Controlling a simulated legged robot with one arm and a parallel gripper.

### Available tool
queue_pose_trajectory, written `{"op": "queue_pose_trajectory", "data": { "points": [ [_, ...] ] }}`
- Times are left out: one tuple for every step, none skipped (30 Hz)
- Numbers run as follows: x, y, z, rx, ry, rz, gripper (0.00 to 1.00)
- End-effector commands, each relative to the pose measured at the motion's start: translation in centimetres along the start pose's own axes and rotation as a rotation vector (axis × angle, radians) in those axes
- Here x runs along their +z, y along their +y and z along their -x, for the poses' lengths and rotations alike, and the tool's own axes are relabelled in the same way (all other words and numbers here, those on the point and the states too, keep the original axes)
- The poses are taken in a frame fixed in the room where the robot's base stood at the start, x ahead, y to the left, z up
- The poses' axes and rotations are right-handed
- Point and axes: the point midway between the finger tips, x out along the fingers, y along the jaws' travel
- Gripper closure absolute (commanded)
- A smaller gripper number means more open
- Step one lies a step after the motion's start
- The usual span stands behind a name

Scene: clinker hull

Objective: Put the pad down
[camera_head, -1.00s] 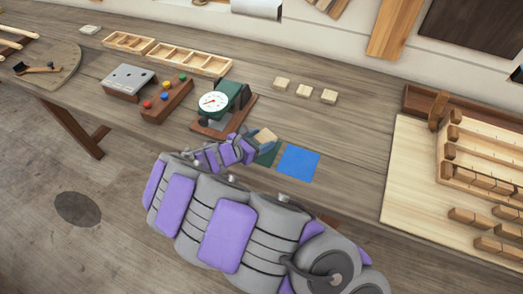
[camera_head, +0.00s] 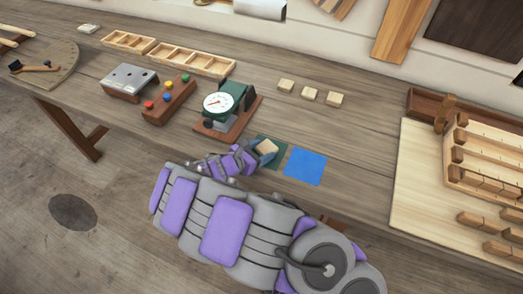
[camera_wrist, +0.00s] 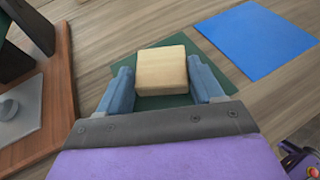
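The pad, a pale wooden block (camera_head: 267,146), sits between the fingers of my gripper (camera_head: 260,150). In the wrist view the pad (camera_wrist: 162,70) lies flat between the two blue-grey fingers (camera_wrist: 162,82), which appear to press its sides. Below it is a dark green square (camera_wrist: 165,102) on the bench. The pad is over this square, at or very near its surface; its underside is hidden. A blue square (camera_head: 305,167) lies just right of the green one, also in the wrist view (camera_wrist: 257,38).
A dial gauge on a wooden base (camera_head: 218,105) stands close behind and left. Three pale blocks (camera_head: 309,94) lie in a row farther back. A rack with coloured knobs (camera_head: 168,100) is left. A pale board (camera_head: 422,190) with wooden racks is right. Bare bench lies between.

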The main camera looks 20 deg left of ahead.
Motion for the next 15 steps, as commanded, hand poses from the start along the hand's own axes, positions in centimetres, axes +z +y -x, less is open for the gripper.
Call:
{"op": "queue_pose_trajectory", "data": {
  "points": [
    [-0.53,0.39,0.25,0.015,0.012,0.004,0.14],
    [-0.52,0.36,0.25,0.016,0.013,0.003,0.11],
    [-0.49,0.31,0.26,0.018,0.014,0.002,0.09],
    [-0.48,0.28,0.26,0.019,0.014,0.002,0.09],
    [-0.47,0.28,0.26,0.019,0.014,0.002,0.09],
    [-0.49,0.28,0.26,0.019,0.015,0.002,0.09],
    [-0.50,0.29,0.26,0.018,0.014,0.002,0.09],
    [-0.52,0.30,0.25,0.016,0.013,0.003,0.09],
    [-0.55,0.33,0.24,0.015,0.013,0.003,0.09],
    [-0.55,0.32,0.22,0.014,0.012,0.003,0.09],
    [-0.54,0.30,0.20,0.013,0.012,0.003,0.09],
    [-0.53,0.28,0.18,0.012,0.012,0.003,0.09],
    [-0.54,0.26,0.17,0.012,0.012,0.003,0.09],
    [-0.54,0.26,0.16,0.012,0.012,0.003,0.09],
    [-0.55,0.26,0.16,0.011,0.013,0.003,0.09]
  ]
}}
